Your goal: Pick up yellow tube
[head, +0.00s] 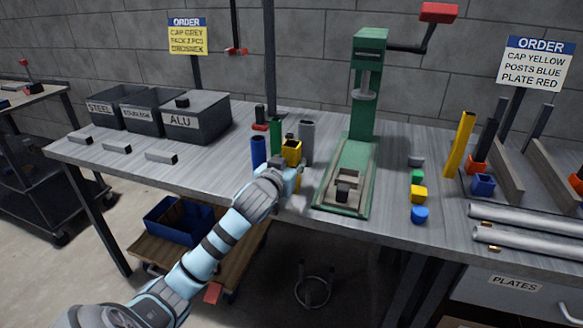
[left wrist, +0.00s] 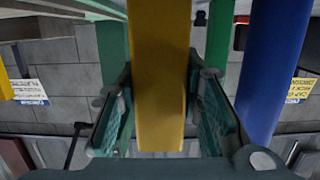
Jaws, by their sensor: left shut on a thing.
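A yellow tube (head: 292,151) stands upright near the front edge of the workbench in the head view, among a blue, a green and a grey tube. My left gripper (head: 290,170) is at its lower part, coming from the front. In the left wrist view the yellow tube (left wrist: 160,80) is between the two fingers of my left gripper (left wrist: 160,115), which are shut on it. A second, taller yellow post (head: 460,144) leans slightly at the right. My right gripper is not in view.
The blue tube (head: 258,152), green tube (head: 277,137) and grey tube (head: 307,141) stand close around the gripper. A green press (head: 368,110) is just right. Labelled grey bins (head: 197,124) and small grey bars (head: 117,149) are left. Small coloured caps (head: 419,193) lie right of the press.

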